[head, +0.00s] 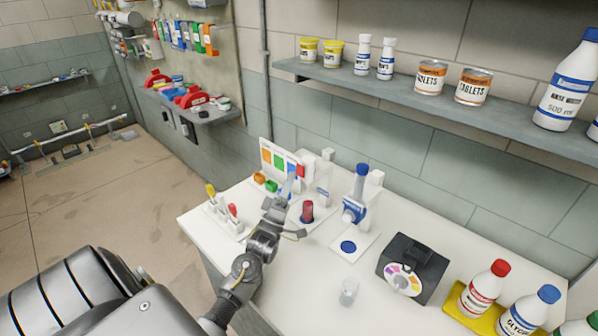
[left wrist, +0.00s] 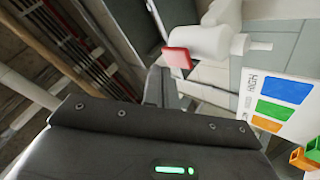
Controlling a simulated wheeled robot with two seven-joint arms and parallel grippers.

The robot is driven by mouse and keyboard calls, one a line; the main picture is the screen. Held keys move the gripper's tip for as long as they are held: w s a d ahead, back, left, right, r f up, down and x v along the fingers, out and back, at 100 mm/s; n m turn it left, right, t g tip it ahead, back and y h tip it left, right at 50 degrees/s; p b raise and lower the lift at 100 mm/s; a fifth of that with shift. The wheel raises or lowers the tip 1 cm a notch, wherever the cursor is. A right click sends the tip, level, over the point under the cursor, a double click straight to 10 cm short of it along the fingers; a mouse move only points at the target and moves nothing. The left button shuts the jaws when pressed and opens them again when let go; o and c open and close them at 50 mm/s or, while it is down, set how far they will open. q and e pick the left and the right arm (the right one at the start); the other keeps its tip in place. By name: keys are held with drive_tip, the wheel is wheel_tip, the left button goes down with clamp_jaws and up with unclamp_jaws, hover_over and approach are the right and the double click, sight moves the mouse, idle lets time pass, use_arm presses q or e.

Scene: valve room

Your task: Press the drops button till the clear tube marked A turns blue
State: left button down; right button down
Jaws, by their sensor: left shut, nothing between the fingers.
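My left gripper (head: 289,184) is shut and empty, reaching over the white counter close to the colour chart (head: 282,158). In the left wrist view its dark fingers (left wrist: 160,88) point toward a white rounded device with a red square part (left wrist: 177,58); contact cannot be told. The chart's blue, green and orange patches (left wrist: 280,104) show at right. I cannot pick out the drops button for certain. A blue-capped dispenser (head: 357,195) stands right of the gripper, above a blue disc (head: 347,247). No letter A is readable on any tube. My right gripper is not in view.
A red cylinder (head: 307,211) stands just right of my gripper; a rack with yellow and red tops (head: 224,215) is at left. A clear cup (head: 348,291), a black dial box (head: 411,267) and capped bottles (head: 482,287) stand farther right. A shelf (head: 420,95) overhangs the back.

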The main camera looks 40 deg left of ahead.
use_arm(q)
drive_tip(key=shift+w, duration=0.15)
idle(0.5)
drive_tip(key=shift+w, duration=0.3)
drive_tip(key=shift+w+b, duration=0.45)
idle(0.7)
drive_tip(key=shift+s, duration=0.15)
drive_tip(key=shift+s+p, duration=0.4)
drive_tip(key=shift+s, duration=0.4)
drive_tip(key=s+p, duration=0.1)
drive_tip(key=s, duration=0.4)
drive_tip(key=shift+a+p, duration=0.2)
drive_tip(key=shift+p, duration=0.15)
